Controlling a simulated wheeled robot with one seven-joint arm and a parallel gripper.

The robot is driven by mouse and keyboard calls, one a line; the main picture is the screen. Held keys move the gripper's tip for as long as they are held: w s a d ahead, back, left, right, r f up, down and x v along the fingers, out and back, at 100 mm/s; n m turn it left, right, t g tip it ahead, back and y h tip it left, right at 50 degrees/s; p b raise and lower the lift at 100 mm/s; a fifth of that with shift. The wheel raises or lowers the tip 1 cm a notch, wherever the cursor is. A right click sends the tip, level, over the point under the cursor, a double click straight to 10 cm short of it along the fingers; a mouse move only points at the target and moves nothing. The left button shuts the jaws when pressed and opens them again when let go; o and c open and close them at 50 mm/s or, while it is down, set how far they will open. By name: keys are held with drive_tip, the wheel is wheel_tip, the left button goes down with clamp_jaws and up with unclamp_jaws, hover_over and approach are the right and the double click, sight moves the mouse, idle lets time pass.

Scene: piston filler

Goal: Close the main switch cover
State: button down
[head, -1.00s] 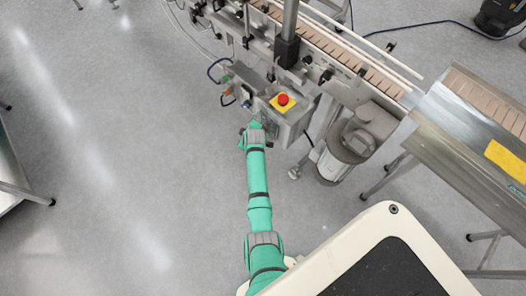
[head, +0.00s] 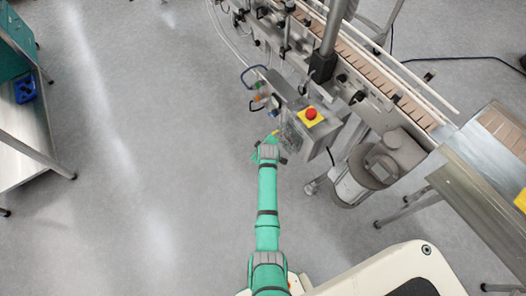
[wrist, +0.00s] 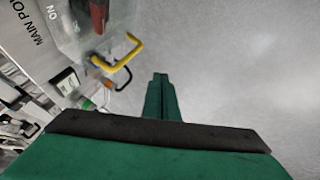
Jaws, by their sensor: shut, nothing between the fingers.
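The main switch, a red knob (wrist: 97,14), shows at the top of the wrist view beside "MAIN" and "ON" lettering on a grey panel. A clear cover seems to be around it, with a yellow U-shaped handle (wrist: 122,60) at its edge. The clear plastic is faint, and I cannot tell how far the cover stands from the panel. My gripper (wrist: 160,82) is shut and empty, to the right of and below the yellow handle and apart from it in the picture. In the head view my gripper (head: 270,138) is at the left side of the control box (head: 325,130), partly hidden by my wrist.
A red emergency stop button (head: 310,113) on a yellow plate tops the control box. The conveyor (head: 385,75) runs behind it, and a grey motor unit (head: 380,165) stands to its right. A metal table (head: 25,120) is at far left. Floor left of my arm is clear.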

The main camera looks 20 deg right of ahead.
drive_tip(key=shift+w+a+v, duration=0.25)
drive_tip(key=shift+a+v, duration=0.35)
drive_tip(key=shift+v, duration=4.4)
drive_tip(key=s+a+r+m+t, duration=0.1)
drive_tip(key=s+a+m+t, duration=0.1)
drive_tip(key=s+a, duration=0.6)
drive_tip(key=s+a+r+m+t, duration=0.15)
drive_tip(key=s+a, duration=0.25)
drive_tip(key=s, duration=0.8)
drive_tip(key=s+a+r+m+t+y, duration=0.1)
drive_tip(key=s+a+r, duration=0.3)
drive_tip(key=s+r, duration=0.4)
drive_tip(key=s+a+r+m+t, duration=0.1)
drive_tip(key=s+a+r+t, duration=0.2)
drive_tip(key=s+r, duration=0.6)
wheel_tip(320, 180, up, 4)
drive_tip(key=shift+a+f+m+t+y, duration=0.2)
drive_tip(key=shift+a+m+t+y, duration=0.2)
drive_tip(key=shift+a, duration=0.35)
